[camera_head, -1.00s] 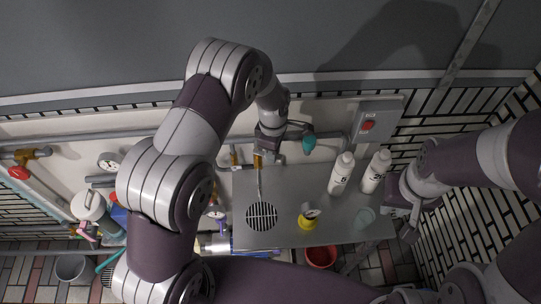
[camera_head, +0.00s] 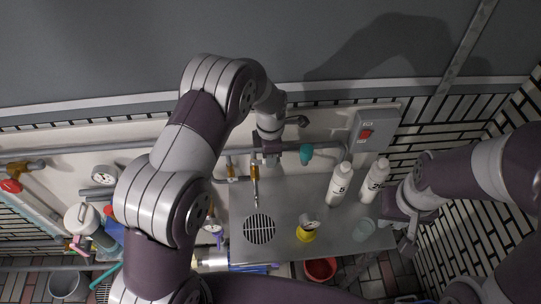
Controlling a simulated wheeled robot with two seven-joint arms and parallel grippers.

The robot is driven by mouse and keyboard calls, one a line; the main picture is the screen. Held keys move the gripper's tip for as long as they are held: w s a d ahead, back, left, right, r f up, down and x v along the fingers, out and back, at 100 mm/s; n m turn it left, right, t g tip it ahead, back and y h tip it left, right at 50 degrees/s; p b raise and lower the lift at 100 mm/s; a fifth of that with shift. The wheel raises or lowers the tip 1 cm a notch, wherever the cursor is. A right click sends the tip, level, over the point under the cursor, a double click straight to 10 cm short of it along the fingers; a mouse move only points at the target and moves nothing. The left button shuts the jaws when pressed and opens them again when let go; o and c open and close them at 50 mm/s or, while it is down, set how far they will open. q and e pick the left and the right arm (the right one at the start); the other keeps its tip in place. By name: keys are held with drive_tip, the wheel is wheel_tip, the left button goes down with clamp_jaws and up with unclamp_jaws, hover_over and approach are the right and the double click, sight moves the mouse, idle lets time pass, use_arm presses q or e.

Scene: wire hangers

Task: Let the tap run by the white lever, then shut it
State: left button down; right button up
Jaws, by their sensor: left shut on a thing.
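The brass tap (camera_head: 255,186) stands at the back of the grey metal counter, above the round drain grate (camera_head: 259,229). My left gripper (camera_head: 265,157) is at the top of the tap, coming from above, and is shut. The white lever is not clearly visible; the fingers and wrist cover that spot. I cannot make out a clear stream of water under the tap. My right gripper (camera_head: 407,228) hangs beside the counter's right edge, away from the tap; its opening is unclear.
Two white bottles (camera_head: 340,184) (camera_head: 375,180) and a yellow-based gauge (camera_head: 307,229) stand on the counter (camera_head: 285,195). A teal handle (camera_head: 306,154) and a grey box with a red button (camera_head: 366,134) are right of the tap. A red bucket (camera_head: 320,269) is below.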

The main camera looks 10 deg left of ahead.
use_arm(q)
drive_tip(key=shift+w+r, duration=0.1)
drive_tip(key=shift+r, duration=0.05)
drive_tip(key=c, duration=1)
unclamp_jaws()
drive_tip(key=shift+o, duration=0.2)
wheel_tip(320, 180, up, 13)
drive_tip(key=shift+f+b, duration=0.2)
drive_tip(key=shift+b, duration=0.15)
